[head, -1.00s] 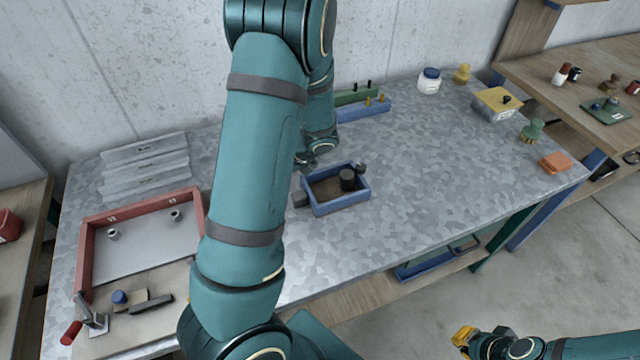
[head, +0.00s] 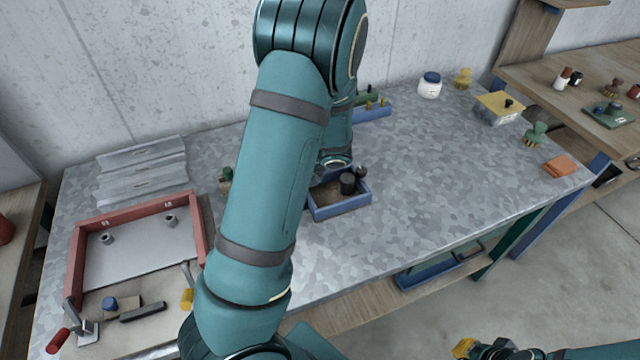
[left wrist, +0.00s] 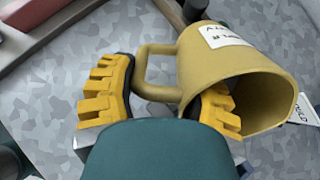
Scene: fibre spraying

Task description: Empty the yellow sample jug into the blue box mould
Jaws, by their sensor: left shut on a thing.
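The yellow sample jug (left wrist: 215,70) fills the upper right of the left wrist view, with a white label on its side. It is tilted, its open mouth facing the lower right; its contents are not visible. My left gripper (left wrist: 165,100) has its yellow fingers on either side of the jug's handle and is shut on it. In the head view my left arm hides that gripper and the jug. A blue-walled open box (head: 345,211), which looks like the mould, sits mid-table with dark cylinders at its right; my arm partly covers it. My right gripper (head: 464,348) is cut off at the bottom edge, its opening unclear.
A red-walled tray (head: 72,262) stands at the table's left, with small tools in front. A white jar (head: 429,87), a yellow-lidded box (head: 500,108) and an orange block (head: 560,167) stand to the right. The table right of the blue box is clear.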

